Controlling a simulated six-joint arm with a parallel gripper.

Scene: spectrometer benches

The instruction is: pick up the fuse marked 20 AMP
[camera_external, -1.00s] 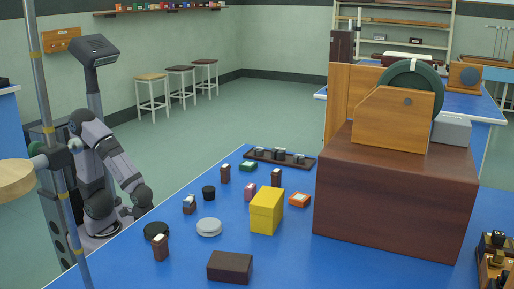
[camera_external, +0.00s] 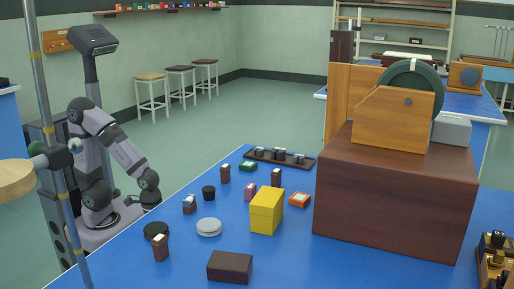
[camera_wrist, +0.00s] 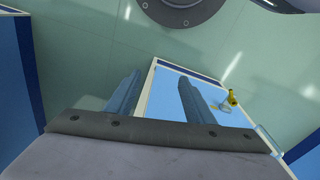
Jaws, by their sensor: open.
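In the external view my arm's end is at the bench's left edge, away from the blocks.
A yellow box (camera_external: 266,212), a dark brown block (camera_external: 230,267), a pale disc (camera_external: 209,227), a black disc (camera_external: 156,231) and an orange item (camera_external: 299,199) share the bench. A large brown cabinet (camera_external: 395,200) stands at right. A metal pole (camera_external: 50,90) rises at front left.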

